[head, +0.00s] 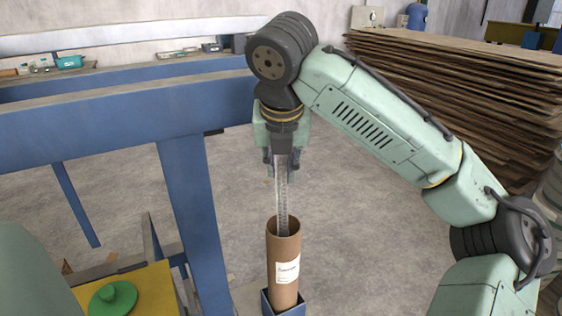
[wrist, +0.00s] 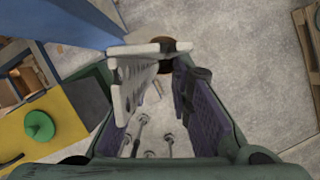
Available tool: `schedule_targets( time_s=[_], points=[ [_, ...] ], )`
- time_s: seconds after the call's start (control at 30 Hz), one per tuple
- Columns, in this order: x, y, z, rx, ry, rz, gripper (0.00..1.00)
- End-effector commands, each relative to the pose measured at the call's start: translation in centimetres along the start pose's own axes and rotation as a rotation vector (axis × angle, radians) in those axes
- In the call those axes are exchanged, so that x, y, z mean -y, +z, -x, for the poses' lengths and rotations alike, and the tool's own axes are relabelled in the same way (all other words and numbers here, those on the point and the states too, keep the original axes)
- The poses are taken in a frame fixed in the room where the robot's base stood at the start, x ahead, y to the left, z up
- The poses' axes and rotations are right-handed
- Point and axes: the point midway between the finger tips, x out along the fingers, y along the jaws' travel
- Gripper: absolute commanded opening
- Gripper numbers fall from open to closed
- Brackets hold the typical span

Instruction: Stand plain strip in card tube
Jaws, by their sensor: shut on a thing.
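A narrow grey strip (head: 282,195) with fine marks along it hangs nearly upright from my gripper (head: 281,163). My gripper is shut on its upper end, above the card tube. The brown card tube (head: 284,255) stands upright with a white label. The strip's lower part passes into the tube's open mouth, and its bottom end is hidden by the front wall. In the wrist view, my gripper (wrist: 172,78) points down with its fingers in sight, and a bit of the brown tube (wrist: 165,41) shows beyond them.
The tube's foot sits in a blue holder (head: 283,306). A blue steel frame (head: 190,190) stands close to its left. A yellow surface (head: 150,290) with a green knobbed disc (head: 113,297) is at lower left. Stacked brown sheets (head: 440,90) fill the back right.

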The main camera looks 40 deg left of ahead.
Motion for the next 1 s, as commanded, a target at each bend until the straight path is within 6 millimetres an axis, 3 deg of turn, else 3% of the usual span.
schedule_targets(
  time_s=[0.53, 0.93, 0.97, 1.0],
  points=[
    [0.0, -0.9, -2.1, -0.001, 0.000, 0.000, 0.00],
    [0.0, -1.0, -2.4, 0.000, 0.000, 0.000, 0.00],
    [0.0, -1.0, -2.4, 0.000, 0.000, 0.000, 0.20],
    [0.0, -1.0, -2.4, 0.000, 0.000, 0.000, 0.23]
  ],
)
